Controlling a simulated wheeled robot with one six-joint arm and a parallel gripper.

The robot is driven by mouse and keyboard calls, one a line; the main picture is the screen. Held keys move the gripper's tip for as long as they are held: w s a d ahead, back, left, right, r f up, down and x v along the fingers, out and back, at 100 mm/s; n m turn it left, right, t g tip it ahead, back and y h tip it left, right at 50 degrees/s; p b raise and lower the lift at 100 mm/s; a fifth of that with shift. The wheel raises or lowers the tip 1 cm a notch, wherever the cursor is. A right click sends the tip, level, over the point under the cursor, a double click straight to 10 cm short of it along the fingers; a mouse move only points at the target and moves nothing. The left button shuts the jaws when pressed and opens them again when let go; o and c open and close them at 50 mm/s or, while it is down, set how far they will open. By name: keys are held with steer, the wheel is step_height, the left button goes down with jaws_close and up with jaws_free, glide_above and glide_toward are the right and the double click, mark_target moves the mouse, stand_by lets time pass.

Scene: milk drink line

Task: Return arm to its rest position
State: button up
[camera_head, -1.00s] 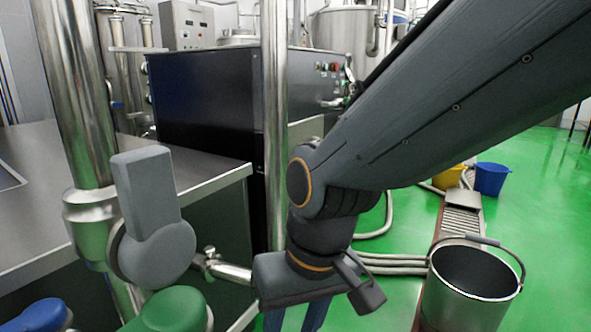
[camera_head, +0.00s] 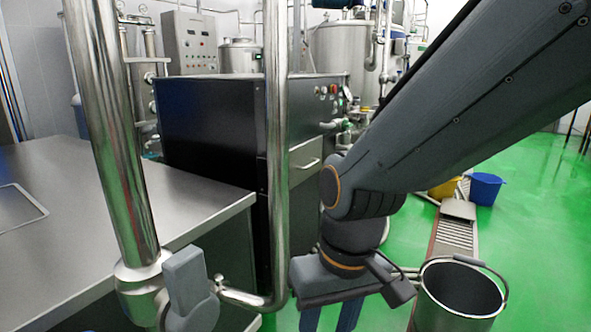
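My arm reaches in from the upper right and bends down at its wrist. My gripper (camera_head: 331,318) hangs below the wrist near the bottom edge, pointing down. Two blue fingers show with a gap between them, and their tips are cut off by the frame's edge. I see nothing between the visible parts of the fingers. The gripper is in front of the steel pipe's bend and left of the metal bucket.
A steel counter (camera_head: 110,190) fills the left. A vertical steel pipe (camera_head: 277,150) and a valve with a grey handle (camera_head: 188,285) stand close in front. A metal bucket (camera_head: 458,300) stands at right by a floor drain (camera_head: 455,235). A blue bucket (camera_head: 484,189) is farther back.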

steer(key=s+d+r+m+h+p, duration=0.1)
steer(key=s+d+r+m+p, duration=0.1)
steer(key=d+r+p, duration=1.2)
steer(key=shift+d+r+m+p, duration=0.4)
steer(key=shift+r+m+p, duration=0.9)
steer(key=shift+p, duration=2.7)
